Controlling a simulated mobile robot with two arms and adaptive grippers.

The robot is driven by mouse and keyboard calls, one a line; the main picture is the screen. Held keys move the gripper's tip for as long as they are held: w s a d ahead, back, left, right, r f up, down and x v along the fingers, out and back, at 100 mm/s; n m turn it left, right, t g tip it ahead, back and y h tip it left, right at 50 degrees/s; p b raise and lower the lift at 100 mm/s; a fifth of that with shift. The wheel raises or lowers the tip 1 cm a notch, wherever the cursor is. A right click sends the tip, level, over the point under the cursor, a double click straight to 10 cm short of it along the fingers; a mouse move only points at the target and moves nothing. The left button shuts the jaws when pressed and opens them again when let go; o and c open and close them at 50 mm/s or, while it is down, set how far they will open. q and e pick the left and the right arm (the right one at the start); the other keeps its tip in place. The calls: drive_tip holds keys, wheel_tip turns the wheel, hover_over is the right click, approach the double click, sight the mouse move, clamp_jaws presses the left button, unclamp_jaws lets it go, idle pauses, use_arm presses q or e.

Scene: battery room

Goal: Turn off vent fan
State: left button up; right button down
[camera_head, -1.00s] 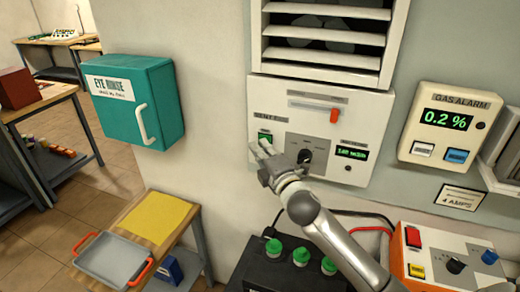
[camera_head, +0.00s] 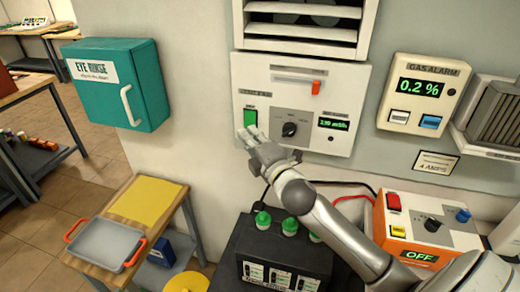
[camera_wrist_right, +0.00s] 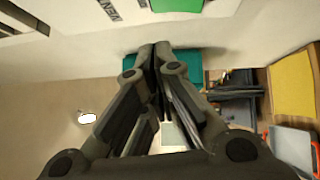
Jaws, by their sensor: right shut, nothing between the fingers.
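The vent fan panel (camera_head: 300,72) is on the wall below the louvred vent (camera_head: 300,31). It has a lit green rocker switch (camera_head: 250,117) at its left, a dark round knob (camera_head: 289,129) in the middle and a small green-lit display (camera_head: 333,124), whose digits are too small to read surely. An orange-red slider handle (camera_head: 316,87) sits above. My right gripper (camera_head: 246,133) is shut and empty, its fingertips just below the green switch; contact cannot be told. In the right wrist view the closed fingertips (camera_wrist_right: 155,48) point toward the green switch (camera_wrist_right: 176,5). My left gripper is out of view.
A gas alarm (camera_head: 424,92) reading 0.2 % hangs right of the panel. A teal eye rinse box (camera_head: 115,85) is at left. Below stand a black box (camera_head: 272,255) with green caps and an orange-white charger (camera_head: 420,226). A small table (camera_head: 125,205) holds a grey tray.

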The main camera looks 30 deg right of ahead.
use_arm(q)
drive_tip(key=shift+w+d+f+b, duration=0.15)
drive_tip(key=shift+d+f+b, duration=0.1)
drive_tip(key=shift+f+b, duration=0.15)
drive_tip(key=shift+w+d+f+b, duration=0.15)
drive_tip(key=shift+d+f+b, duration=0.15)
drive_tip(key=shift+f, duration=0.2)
use_arm(e)
drive_tip(key=s, duration=0.6)
drive_tip(key=shift+a+r, duration=0.4)
drive_tip(key=shift+r, duration=0.05)
drive_tip(key=shift+s, duration=0.15)
